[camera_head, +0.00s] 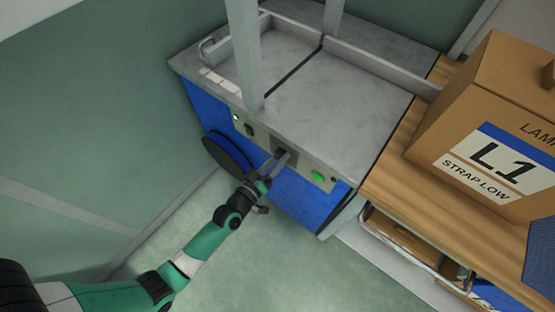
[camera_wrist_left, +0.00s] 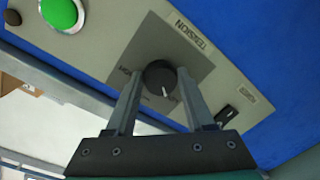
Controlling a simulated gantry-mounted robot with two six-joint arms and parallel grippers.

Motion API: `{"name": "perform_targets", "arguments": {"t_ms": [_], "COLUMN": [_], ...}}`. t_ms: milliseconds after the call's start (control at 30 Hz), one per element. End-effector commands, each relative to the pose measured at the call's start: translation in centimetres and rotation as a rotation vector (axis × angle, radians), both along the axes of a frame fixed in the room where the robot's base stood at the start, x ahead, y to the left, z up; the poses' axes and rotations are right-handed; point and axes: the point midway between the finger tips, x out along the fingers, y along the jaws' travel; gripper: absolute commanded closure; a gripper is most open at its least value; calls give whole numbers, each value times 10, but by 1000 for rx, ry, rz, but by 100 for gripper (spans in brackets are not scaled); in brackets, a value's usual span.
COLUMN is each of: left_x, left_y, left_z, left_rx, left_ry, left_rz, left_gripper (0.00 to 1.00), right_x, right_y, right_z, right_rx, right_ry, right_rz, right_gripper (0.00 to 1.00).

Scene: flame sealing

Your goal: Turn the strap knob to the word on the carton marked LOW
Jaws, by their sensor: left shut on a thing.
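The black strap knob (camera_wrist_left: 159,76) sits on a grey plate under the word TENSION on the machine's front panel. Its white pointer line faces the bottom of the left wrist view, a little to the right. Small lettering left of the knob looks like HIGH; any word on the right is mostly hidden by a finger. My left gripper (camera_wrist_left: 160,82) is shut on the knob, one finger on each side; in the head view it (camera_head: 281,160) reaches the panel from below. The carton (camera_head: 490,130) at the right reads L1 STRAP LOW. My right gripper is not in view.
The strapping machine (camera_head: 350,85) has a grey top with an upright arch and blue sides. A green button (camera_head: 318,176) and a black switch (camera_head: 250,129) flank the knob. The wooden table (camera_head: 400,175) bears the carton. Open floor lies below the panel.

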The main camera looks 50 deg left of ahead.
Motion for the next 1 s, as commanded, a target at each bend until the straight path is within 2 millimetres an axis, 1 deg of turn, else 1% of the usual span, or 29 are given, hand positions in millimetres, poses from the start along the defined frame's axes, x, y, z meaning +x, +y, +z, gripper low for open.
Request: {"name": "perform_targets", "arguments": {"t_ms": [100, 300, 767, 800, 867, 900, 967, 1000], "left_x": [0, 0, 0, 0, 0, 0, 0, 0], "left_y": [0, 0, 0, 0, 0, 0, 0, 0], "left_z": [-1, 0, 0, 0, 0, 0, 0, 0], "left_rx": [-54, -109, -128, -128, -127, -127, -126, -126], "left_ry": [-6, -14, -18, -18, -17, -17, -17, -17], "left_rz": [0, 1, 0, 0, 0, 0, 0, 0], "left_gripper": [100, 100, 100, 45, 34, 27, 17, 17], "right_x": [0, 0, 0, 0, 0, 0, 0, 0], "right_y": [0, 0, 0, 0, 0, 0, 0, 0], "right_z": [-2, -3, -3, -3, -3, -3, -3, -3], "right_rx": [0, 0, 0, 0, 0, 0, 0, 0], "right_ry": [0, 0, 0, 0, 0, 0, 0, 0], "right_rz": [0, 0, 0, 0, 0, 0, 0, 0], "right_gripper": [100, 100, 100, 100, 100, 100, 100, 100]}}
